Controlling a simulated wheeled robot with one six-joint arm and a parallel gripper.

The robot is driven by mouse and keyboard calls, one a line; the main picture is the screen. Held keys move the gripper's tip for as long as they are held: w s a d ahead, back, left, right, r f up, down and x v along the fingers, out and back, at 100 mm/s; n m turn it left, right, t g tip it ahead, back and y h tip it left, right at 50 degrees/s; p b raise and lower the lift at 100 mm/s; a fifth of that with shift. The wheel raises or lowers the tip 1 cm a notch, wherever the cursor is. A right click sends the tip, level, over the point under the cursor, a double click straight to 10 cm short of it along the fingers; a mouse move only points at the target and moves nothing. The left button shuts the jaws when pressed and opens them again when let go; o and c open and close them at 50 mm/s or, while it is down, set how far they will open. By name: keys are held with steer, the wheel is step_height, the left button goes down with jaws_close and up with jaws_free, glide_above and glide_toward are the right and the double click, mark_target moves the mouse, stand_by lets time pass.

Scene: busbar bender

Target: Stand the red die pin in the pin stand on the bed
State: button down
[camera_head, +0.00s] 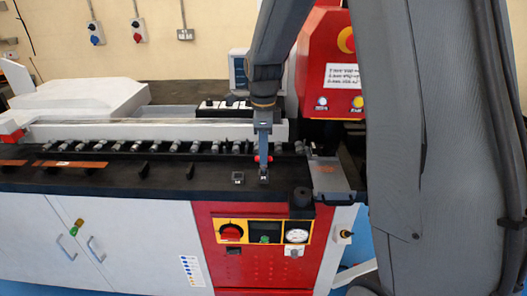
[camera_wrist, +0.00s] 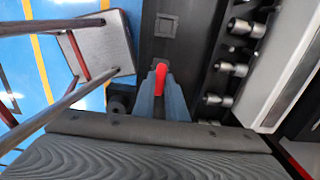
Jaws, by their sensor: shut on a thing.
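My gripper (camera_head: 263,168) points down over the dark bed (camera_head: 205,179), and its two fingers (camera_wrist: 163,98) are shut on the red die pin (camera_wrist: 160,80). A small square block with a recess, seemingly the pin stand (camera_head: 238,178), sits on the bed just left of the gripper. It also shows ahead of the fingertips in the wrist view (camera_wrist: 166,25). A dark block shape at the fingertips is too small to tell apart.
A row of metal rollers (camera_head: 176,148) runs along the back of the bed. Copper strips (camera_head: 75,164) lie at the left.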

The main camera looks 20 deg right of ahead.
steer(key=shift+f+b, duration=0.35)
steer(key=shift+f, duration=0.75)
steer(key=c, duration=1.7)
jaws_free()
steer(key=shift+r+b, duration=1.15)
steer(key=shift+r, duration=2.8)
steer(key=s+f+n+b, duration=0.1)
steer(key=s+f+n, duration=0.3)
steer(key=n, duration=0.3)
steer(key=s+f+n+t+b, duration=0.1)
steer(key=s+f+n, duration=0.3)
steer(key=s+n, duration=0.3)
steer(key=s+f+n, duration=0.5)
steer(key=s+n, duration=0.1)
steer(key=n, duration=0.1)
steer(key=shift+s+n+b, duration=0.15)
steer(key=shift+n+b, duration=0.15)
steer(key=shift+b, duration=0.1)
